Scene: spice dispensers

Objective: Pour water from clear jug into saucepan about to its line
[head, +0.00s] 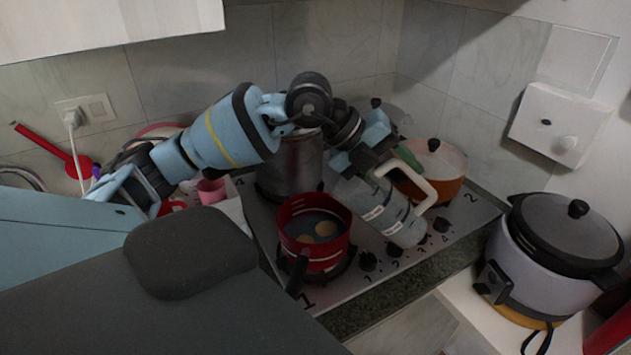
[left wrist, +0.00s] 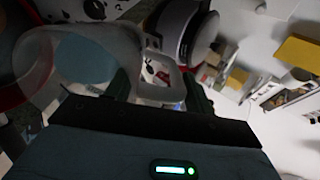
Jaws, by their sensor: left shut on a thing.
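The clear jug (head: 385,212) is tilted in the air just right of the red saucepan. Its pale handle (head: 428,188) faces up and right. My left gripper (head: 386,160) is shut on the jug; in the left wrist view its fingers (left wrist: 160,98) flank the handle (left wrist: 158,80), with the jug's rim (left wrist: 36,62) at the left. The red saucepan (head: 313,262) stands upright on the front left of the hob. Dark liquid with light tan patches shows inside it. I cannot make out a water stream, or the level against a line. My right gripper is not in view.
A tall metal pot (head: 289,165) stands behind the saucepan, and an orange lidded pot (head: 440,175) stands at the back right. A rice cooker (head: 545,270) is on the right counter. The saucepan's dark handle (head: 298,275) points to the front. A pink cup (head: 211,191) is at the left.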

